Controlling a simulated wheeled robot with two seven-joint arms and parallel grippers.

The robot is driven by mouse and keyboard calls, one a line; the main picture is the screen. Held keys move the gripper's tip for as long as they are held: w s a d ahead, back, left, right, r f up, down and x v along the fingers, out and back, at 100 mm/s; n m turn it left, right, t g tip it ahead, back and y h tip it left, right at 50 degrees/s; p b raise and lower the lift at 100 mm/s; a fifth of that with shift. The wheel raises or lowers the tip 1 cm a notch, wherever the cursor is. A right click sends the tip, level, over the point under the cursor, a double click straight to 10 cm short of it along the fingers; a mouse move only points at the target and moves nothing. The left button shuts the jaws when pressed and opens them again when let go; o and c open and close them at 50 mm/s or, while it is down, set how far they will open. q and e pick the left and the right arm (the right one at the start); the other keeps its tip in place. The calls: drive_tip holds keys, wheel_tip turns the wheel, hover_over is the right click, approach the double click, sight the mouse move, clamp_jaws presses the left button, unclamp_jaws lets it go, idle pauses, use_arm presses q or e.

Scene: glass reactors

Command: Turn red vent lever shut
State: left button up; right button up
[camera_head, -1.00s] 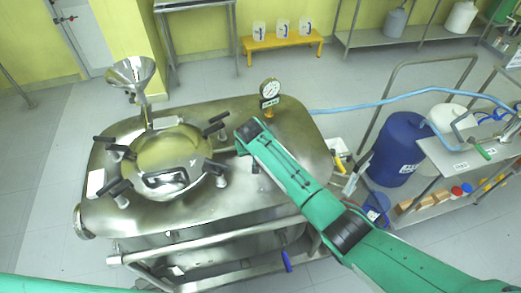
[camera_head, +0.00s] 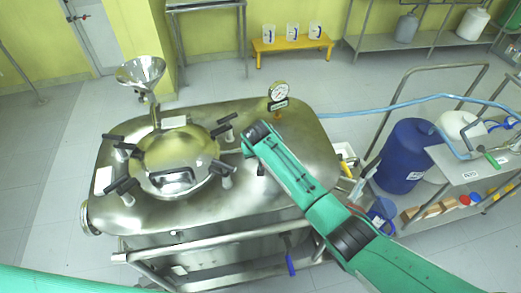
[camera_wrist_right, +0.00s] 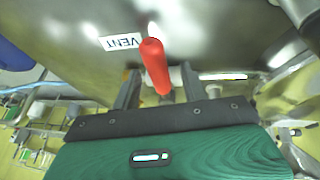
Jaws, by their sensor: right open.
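The red vent lever (camera_wrist_right: 155,66) shows in the right wrist view, pointing toward my gripper from the steel vessel. A white VENT label (camera_wrist_right: 122,42) is on the steel just left of it. My right gripper (camera_wrist_right: 160,92) is open, with one finger on each side of the lever's near end; I cannot tell whether either touches it. In the head view, my right arm reaches from the lower right over the steel vessel (camera_head: 295,150); the lever is hidden there. My left gripper is out of view.
The round lid (camera_head: 178,155) with black-handled clamps is left of my right arm. A pressure gauge (camera_head: 278,92) and a steel funnel (camera_head: 140,72) stand up from the vessel. A blue hose (camera_head: 390,103) runs right, past a blue drum (camera_head: 405,155) and a cart.

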drive_tip(key=b+v, duration=0.3)
drive_tip(key=v, duration=1)
drive_tip(key=shift+s+r, duration=0.15)
drive_tip(key=shift+r, duration=0.15)
drive_tip(key=shift+f, duration=0.1)
